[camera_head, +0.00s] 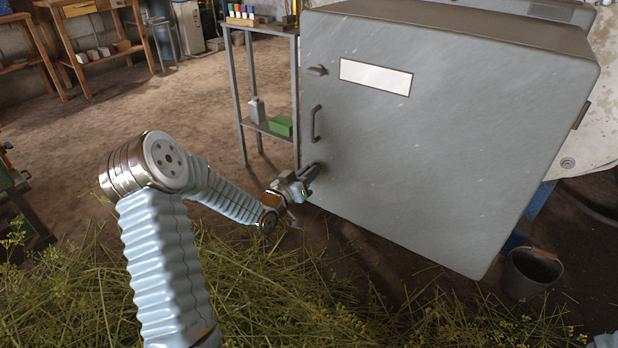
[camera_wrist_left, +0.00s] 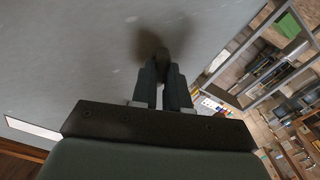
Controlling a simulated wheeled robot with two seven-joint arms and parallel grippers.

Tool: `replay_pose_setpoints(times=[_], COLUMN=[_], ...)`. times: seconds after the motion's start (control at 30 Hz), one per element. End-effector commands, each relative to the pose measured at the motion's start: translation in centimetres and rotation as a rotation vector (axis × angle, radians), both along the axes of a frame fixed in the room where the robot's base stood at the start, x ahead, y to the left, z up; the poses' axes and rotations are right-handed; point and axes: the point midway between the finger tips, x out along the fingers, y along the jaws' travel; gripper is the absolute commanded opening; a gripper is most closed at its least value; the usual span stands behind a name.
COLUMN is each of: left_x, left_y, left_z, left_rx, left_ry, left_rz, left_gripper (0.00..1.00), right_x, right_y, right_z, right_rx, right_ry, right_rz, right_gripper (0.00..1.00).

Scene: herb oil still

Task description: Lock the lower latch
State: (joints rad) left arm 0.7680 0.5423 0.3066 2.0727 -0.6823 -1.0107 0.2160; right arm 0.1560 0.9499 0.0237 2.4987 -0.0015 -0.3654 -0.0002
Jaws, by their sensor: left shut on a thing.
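The large grey cabinet (camera_head: 450,130) has an upper latch (camera_head: 318,70) near the top left of its front and a vertical handle (camera_head: 316,123) below that. My left gripper (camera_head: 308,176) is at the lower left edge of the front, where the lower latch sits, and mostly hides that latch. In the left wrist view, my left gripper's fingers (camera_wrist_left: 163,88) are close together on a small dark piece, the lower latch (camera_wrist_left: 162,52), against the grey face. The latch's exact angle is hard to tell. My right gripper is not in view.
A white label (camera_head: 376,77) is on the cabinet front. Cut herbs (camera_head: 260,290) lie below my left arm. A bucket (camera_head: 532,272) stands at the lower right.

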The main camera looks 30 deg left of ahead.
Motion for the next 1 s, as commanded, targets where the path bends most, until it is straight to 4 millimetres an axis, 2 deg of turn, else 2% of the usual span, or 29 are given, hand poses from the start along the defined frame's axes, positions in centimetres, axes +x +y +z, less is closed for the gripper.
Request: replay_pose_setpoints(times=[0.1, 0.4, 1.0], left_x=[0.0, 0.0, 0.0], left_y=[0.1, 0.2, 0.3], left_z=[-0.2, -0.1, -0.2], left_rx=[-0.107, -0.392, -0.949], left_ry=[0.006, 0.029, 0.074], left_rz=[0.001, 0.002, 0.002], left_gripper=[0.00, 0.00, 0.00], right_x=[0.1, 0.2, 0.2], right_y=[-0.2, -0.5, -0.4], right_z=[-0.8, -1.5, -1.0], right_rx=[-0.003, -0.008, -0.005], right_ry=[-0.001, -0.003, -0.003], right_rz=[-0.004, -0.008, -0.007], right_gripper=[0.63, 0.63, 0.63])
